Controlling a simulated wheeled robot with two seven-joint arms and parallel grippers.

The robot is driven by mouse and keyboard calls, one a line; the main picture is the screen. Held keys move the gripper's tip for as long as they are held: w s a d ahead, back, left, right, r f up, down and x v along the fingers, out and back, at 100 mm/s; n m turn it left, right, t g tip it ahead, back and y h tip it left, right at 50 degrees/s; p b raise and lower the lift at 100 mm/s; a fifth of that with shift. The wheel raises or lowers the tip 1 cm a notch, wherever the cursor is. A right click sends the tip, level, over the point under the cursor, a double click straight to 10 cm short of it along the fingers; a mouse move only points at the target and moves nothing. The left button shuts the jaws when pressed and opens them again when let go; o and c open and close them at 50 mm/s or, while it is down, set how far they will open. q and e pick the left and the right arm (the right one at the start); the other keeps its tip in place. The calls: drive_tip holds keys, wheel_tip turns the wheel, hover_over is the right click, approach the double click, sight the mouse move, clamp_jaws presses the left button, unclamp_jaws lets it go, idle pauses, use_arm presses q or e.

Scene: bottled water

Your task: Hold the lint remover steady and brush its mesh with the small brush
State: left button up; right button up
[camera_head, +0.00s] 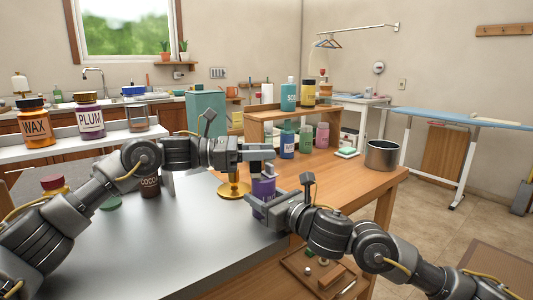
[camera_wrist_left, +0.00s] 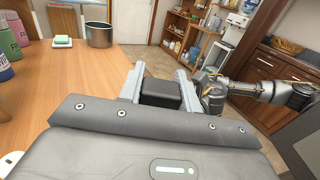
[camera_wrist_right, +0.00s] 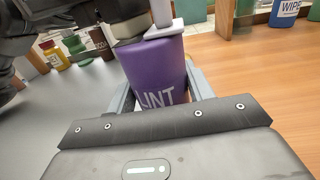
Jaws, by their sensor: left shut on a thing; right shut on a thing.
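The purple lint remover (camera_head: 264,188), marked LINT, stands upright between the fingers of my right gripper (camera_head: 262,208); its body also shows in the right wrist view (camera_wrist_right: 155,75). My right gripper is shut on it. My left gripper (camera_head: 262,152) is above it, shut on a small dark block (camera_wrist_left: 160,95) that looks like the small brush. In the right wrist view, a dark and beige piece (camera_wrist_right: 128,28) and a pale left finger (camera_wrist_right: 165,28) sit right over the lint remover's top. The mesh is hidden, and I cannot tell whether bristles touch it.
A gold-coloured stand (camera_head: 233,188) is just left of the lint remover. Several bottles, a wooden shelf (camera_head: 262,115) and a metal pot (camera_head: 381,155) stand farther back. A brown bottle (camera_head: 150,187) is near my left forearm. The grey tabletop (camera_head: 165,245) in front is mostly clear.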

use_arm(q)
drive_tip(key=shift+f, duration=0.15)
use_arm(e)
drive_tip(key=shift+s+a, duration=0.1)
use_arm(q)
drive_tip(key=shift+s+d, duration=0.4)
drive_tip(key=shift+s, duration=0.2)
drive_tip(key=shift+s+d, duration=0.35)
drive_tip(key=shift+s, duration=0.2)
drive_tip(key=shift+w+a, duration=0.4)
drive_tip(key=shift+w, duration=0.2)
drive_tip(key=shift+w+a, duration=0.35)
drive_tip(key=shift+w, duration=0.25)
wheel_tip(320, 180, up, 5)
drive_tip(key=shift+r, duration=0.1)
use_arm(e)
drive_tip(key=o, duration=1)
